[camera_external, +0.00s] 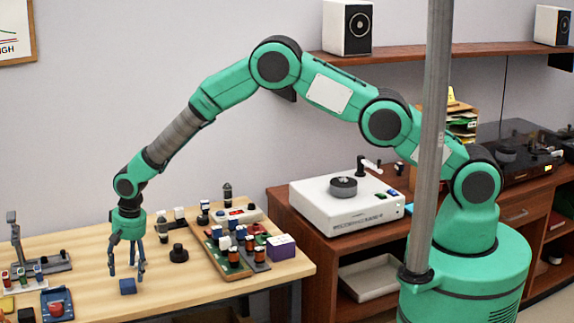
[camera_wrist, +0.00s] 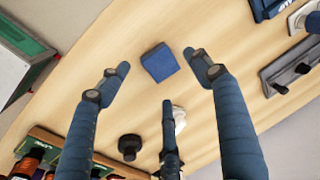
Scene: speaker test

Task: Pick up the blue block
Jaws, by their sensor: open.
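The blue block (camera_external: 128,286) lies on the wooden table (camera_external: 185,278) near its front edge. My gripper (camera_external: 126,268) points down just above it, with its fingers spread. In the wrist view the blue block (camera_wrist: 159,62) sits between the tips of my open gripper (camera_wrist: 160,78), with bare table around it. No finger appears to touch the block. The third finger reaches up from below in that view and ends short of the block.
A green tray (camera_external: 207,236) with small parts and a purple-and-white box (camera_external: 281,247) stand to the right. A black knob-shaped part (camera_external: 179,254) stands behind the block. A blue device with a red knob (camera_external: 57,303) lies to the left. Table right of the block is clear.

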